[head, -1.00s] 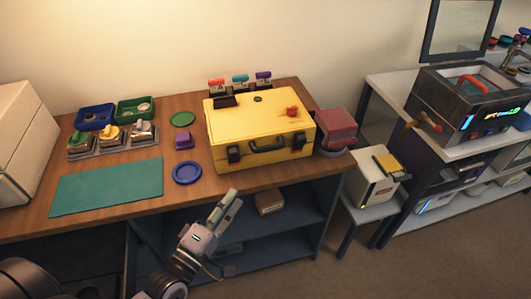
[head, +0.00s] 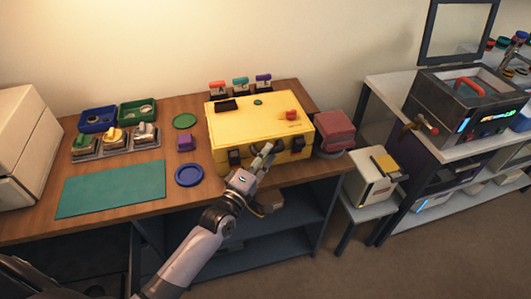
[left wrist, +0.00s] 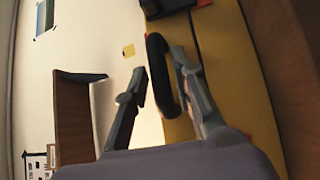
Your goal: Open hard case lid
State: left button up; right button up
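The yellow hard case (head: 240,120) stands on the wooden workbench with its lid (head: 265,104) shut. A dark left latch (head: 234,156) and a dark right latch (head: 298,143) show on its front face. My left gripper (head: 264,156) is at the middle of that front, hiding most of the carry handle in the head view. In the left wrist view, the black handle (left wrist: 158,72) shows between the parted fingers of the left gripper (left wrist: 160,68). I cannot tell whether they touch it. My right gripper is in neither view.
A red block (head: 335,129) stands close right of the case. A blue disc (head: 189,175), purple block (head: 185,143) and green mat (head: 110,188) lie left. Small coloured tags (head: 240,84) stand behind.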

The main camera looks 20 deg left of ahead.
pick_arm(q)
jog(key=shift+w, duration=0.2)
grip_shut()
dwell(0.6)
